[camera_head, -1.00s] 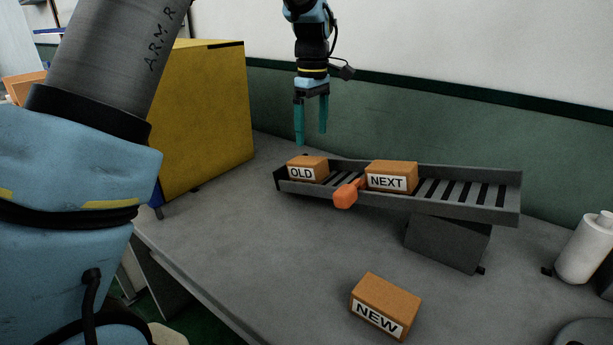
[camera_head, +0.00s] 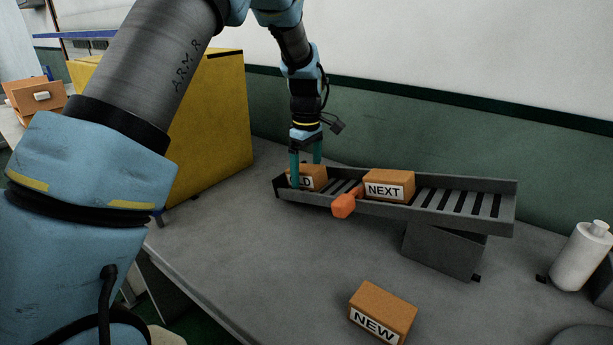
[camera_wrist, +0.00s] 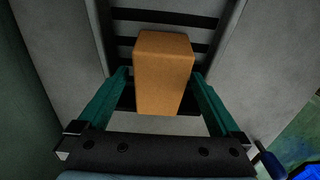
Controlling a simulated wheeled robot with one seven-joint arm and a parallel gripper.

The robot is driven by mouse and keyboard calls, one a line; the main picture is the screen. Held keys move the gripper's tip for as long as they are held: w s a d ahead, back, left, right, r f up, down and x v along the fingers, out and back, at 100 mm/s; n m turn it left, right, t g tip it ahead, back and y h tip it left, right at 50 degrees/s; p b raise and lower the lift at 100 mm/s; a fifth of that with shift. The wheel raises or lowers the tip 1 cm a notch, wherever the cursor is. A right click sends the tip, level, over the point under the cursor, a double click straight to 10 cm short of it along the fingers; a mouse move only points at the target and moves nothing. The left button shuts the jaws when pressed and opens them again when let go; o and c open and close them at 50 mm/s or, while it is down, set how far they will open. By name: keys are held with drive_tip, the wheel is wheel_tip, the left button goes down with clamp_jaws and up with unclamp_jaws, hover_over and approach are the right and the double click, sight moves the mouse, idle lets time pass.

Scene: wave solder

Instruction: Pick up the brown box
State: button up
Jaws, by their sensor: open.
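Three brown boxes with white labels are in the head view. The box labelled OLD (camera_head: 315,176) lies at the low left end of the grey slotted chute (camera_head: 445,212). The box labelled NEXT (camera_head: 389,184) sits further up, behind an orange knob (camera_head: 345,203). The box labelled NEW (camera_head: 382,311) lies on the table in front. My gripper (camera_head: 306,182) points down around the OLD box, one teal finger in front of its label. In the wrist view the OLD box (camera_wrist: 163,75) is between the open fingers (camera_wrist: 160,92), with slight gaps at both sides.
A yellow cabinet (camera_head: 212,120) stands left of the chute. A dark grey block (camera_head: 443,248) supports the chute's right part. A white bottle (camera_head: 582,256) stands at the right.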

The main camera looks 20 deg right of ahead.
drive_tip(key=shift+c, duration=0.4)
clamp_jaws()
idle(0.4)
